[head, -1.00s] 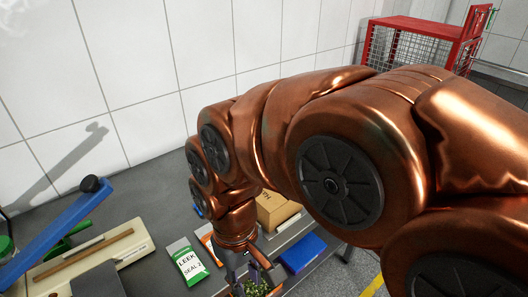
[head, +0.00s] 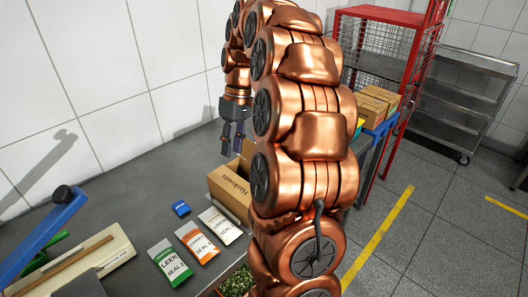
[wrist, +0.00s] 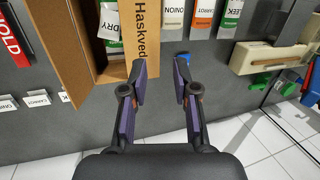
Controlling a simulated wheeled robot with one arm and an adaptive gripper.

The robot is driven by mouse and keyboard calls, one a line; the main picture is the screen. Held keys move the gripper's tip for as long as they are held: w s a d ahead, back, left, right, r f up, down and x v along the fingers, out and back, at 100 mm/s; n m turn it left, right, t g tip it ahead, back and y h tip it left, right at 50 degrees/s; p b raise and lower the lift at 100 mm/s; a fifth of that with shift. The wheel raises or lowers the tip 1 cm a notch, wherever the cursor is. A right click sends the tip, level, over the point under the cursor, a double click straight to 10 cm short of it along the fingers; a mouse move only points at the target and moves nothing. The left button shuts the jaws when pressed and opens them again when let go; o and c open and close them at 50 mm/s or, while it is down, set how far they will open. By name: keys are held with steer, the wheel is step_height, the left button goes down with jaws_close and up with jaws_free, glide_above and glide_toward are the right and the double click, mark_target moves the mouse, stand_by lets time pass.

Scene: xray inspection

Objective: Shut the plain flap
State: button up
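An open brown cardboard box lettered "Haskveda" (head: 229,190) stands on the grey bench in the head view, partly hidden by my arm. In the wrist view its lettered panel (wrist: 141,38) runs lengthwise just left of the fingertips. A bare brown panel, which looks like the plain flap (wrist: 62,45), slants out on the box's left side in that view. A packet marked "DRY" (wrist: 109,25) shows inside the box. My gripper (head: 232,150) points down above the box. Its fingers (wrist: 163,80) are spread and empty, the left fingertip close to the lettered panel in the picture.
Packets labelled leek (head: 172,262), carrot (head: 198,243) and onion (head: 220,225) lie on the bench, with a small blue item (head: 181,208). A cream sealer with a blue lever (head: 45,233) stands left. A red mesh cage (head: 375,45) and brown boxes (head: 372,106) stand right.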

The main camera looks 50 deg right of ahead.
steer(key=d+f, duration=0.2)
steer(key=d, duration=1.2)
steer(key=shift+m+t+y, duration=0.3)
steer(key=shift+m+t, duration=0.1)
steer(key=shift+s+p+x, duration=0.2)
steer(key=shift+p+x, duration=1.15)
steer(key=shift+x, duration=2.5)
steer(key=shift+a, duration=0.15)
jaws_close()
